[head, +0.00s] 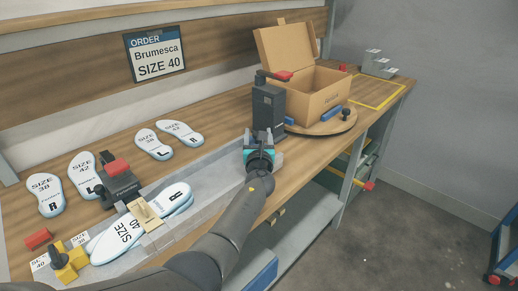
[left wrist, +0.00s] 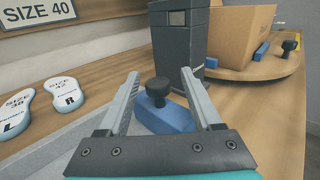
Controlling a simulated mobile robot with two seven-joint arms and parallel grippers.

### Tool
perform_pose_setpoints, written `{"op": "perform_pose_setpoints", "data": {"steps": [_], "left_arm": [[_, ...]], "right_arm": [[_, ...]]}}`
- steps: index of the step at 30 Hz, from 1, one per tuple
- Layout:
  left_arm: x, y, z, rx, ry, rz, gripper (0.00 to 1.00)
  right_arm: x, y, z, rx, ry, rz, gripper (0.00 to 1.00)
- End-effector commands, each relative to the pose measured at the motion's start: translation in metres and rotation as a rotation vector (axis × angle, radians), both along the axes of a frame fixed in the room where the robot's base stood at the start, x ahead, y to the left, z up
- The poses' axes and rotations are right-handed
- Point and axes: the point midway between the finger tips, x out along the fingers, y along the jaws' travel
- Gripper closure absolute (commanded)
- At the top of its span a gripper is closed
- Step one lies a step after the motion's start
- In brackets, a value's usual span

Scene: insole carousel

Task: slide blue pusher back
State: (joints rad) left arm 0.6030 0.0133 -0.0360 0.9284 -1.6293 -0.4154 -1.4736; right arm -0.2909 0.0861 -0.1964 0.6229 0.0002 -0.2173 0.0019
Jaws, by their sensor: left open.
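The blue pusher, a blue block with a black knob, shows in the left wrist view (left wrist: 167,117). In the head view my left gripper (head: 261,135) is just in front of the post (head: 268,104) and hides the pusher. My right gripper is not in view.
An open cardboard box (head: 315,98) stands on a round wooden turntable (head: 320,129) with blue blocks and a black knob near its rim. Insoles (head: 82,170) and a dark block with a red top (head: 121,186) lie to the left. A grey tray (head: 210,171) runs along the bench front.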

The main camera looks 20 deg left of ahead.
Motion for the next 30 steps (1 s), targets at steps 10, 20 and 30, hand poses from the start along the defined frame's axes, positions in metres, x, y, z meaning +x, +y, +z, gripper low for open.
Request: {"op": "perform_pose_setpoints", "data": {"steps": [10, 20, 30], "left_arm": [[-0.045, -0.019, 0.003, -0.002, 0.001, -0.002, 0.34], [-0.095, -0.04, 0.002, -0.002, 0.001, -0.002, 0.34], [-0.13, -0.055, 0.001, -0.001, 0.0, -0.002, 0.34]], "right_arm": [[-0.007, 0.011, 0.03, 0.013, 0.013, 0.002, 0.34], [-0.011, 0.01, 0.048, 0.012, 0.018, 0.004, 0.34], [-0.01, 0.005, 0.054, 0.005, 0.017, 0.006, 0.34]]}}
